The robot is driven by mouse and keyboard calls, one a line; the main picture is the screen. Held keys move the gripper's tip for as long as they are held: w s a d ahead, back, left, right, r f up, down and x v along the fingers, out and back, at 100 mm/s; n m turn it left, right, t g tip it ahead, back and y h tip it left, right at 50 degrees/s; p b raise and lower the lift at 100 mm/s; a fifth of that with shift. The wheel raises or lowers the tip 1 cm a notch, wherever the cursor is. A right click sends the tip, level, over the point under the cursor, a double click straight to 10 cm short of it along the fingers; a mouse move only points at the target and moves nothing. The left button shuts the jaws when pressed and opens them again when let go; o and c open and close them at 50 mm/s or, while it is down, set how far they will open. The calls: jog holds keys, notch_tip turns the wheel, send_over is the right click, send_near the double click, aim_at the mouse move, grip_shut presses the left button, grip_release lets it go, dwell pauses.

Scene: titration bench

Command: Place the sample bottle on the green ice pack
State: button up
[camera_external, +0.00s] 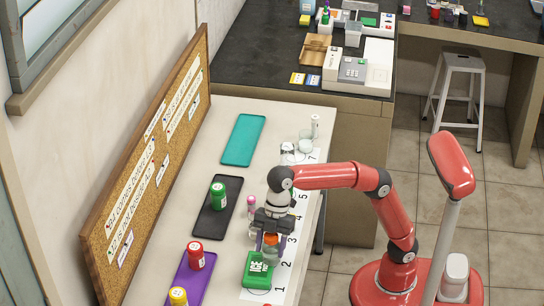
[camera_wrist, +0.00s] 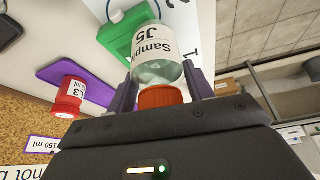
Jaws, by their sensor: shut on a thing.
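The sample bottle is clear, with an orange cap and a white label reading "Sample J5". It shows large and upside down in the wrist view (camera_wrist: 157,50), with its cap between my fingers. My gripper (camera_wrist: 160,90) is shut on the bottle near its cap. In the external view my gripper (camera_external: 269,245) points down at the green ice pack (camera_external: 256,272). The bottle's base appears over the pack's far right part; whether it touches is unclear. The ice pack also shows behind the bottle in the wrist view (camera_wrist: 116,36). My fingers partly hide the bottle in the external view.
A purple tray (camera_external: 183,283) with red-capped and yellow-capped bottles and a black tray (camera_external: 210,221) with a green bottle (camera_external: 218,196) lie left. A pink-capped vial (camera_external: 251,204) stands close to my gripper. A teal tray (camera_external: 243,140) and glassware (camera_external: 305,142) are farther back.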

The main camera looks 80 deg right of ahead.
jog(key=shift+f, duration=0.15)
jog(key=o, duration=1.1)
jog(key=shift+d+r, duration=0.1)
jog(key=shift+r, duration=0.4)
jog(key=shift+p+v, duration=0.85)
jog(key=shift+v, duration=4.8)
jog(key=shift+d, duration=0.1)
